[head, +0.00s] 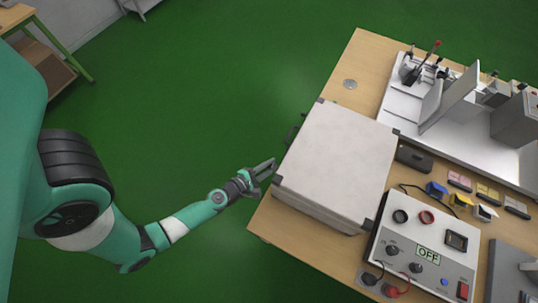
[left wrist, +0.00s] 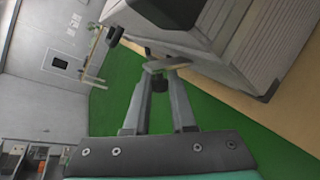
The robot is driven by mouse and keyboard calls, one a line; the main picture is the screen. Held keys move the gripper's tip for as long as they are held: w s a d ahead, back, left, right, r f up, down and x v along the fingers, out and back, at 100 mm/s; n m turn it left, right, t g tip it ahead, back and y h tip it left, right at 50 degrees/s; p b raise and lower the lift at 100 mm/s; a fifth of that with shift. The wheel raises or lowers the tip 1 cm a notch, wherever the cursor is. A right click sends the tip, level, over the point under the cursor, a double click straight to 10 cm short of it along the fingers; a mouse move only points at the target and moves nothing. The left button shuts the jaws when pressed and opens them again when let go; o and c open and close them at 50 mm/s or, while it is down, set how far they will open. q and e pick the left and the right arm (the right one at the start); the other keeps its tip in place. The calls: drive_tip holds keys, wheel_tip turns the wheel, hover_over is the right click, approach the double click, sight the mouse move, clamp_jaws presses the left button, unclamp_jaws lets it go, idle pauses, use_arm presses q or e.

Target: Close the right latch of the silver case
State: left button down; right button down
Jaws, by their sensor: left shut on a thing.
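The silver case (head: 338,150) lies with its lid down at the left edge of the table. Its dark handle (head: 295,130) is on its left side. My left gripper (head: 270,167) is at that same side, below the handle in the head view. In the left wrist view, my left gripper (left wrist: 158,72) is shut on the small metal latch (left wrist: 168,63) beside the case's ribbed wall (left wrist: 245,50). The dark handle (left wrist: 166,14) shows just above it. The latch is too small to see in the head view. My right gripper is not in view.
A control box (head: 425,245) with an OFF display stands close to the case on the wooden table (head: 358,65). A white fixture (head: 400,100) stands at the back. Small coloured parts (head: 437,188) lie between them. Green floor (head: 200,120) is free left of the table.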

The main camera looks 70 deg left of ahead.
use_arm(q)
drive_tip(key=m+p, duration=0.1)
drive_tip(key=p, duration=0.2)
drive_tip(key=r+m+g+y+p, duration=0.1)
drive_tip(key=p, duration=0.2)
drive_tip(key=w+r+m+g+p, duration=0.1)
drive_tip(key=p, duration=0.2)
drive_tip(key=shift+d+r, duration=0.15)
drive_tip(key=shift+d, duration=0.25)
drive_tip(key=shift+d+m+g+y+p, duration=0.15)
drive_tip(key=shift+m+g+y+p, duration=0.45)
drive_tip(key=shift+p, duration=0.4)
drive_tip(key=c, duration=1)
unclamp_jaws()
drive_tip(key=shift+w, duration=0.15)
drive_tip(key=shift+c, duration=0.2)
drive_tip(key=p+v, duration=0.5)
drive_tip(key=v, duration=0.6)
drive_tip(key=shift+s+d, duration=0.15)
drive_tip(key=shift+s, duration=0.1)
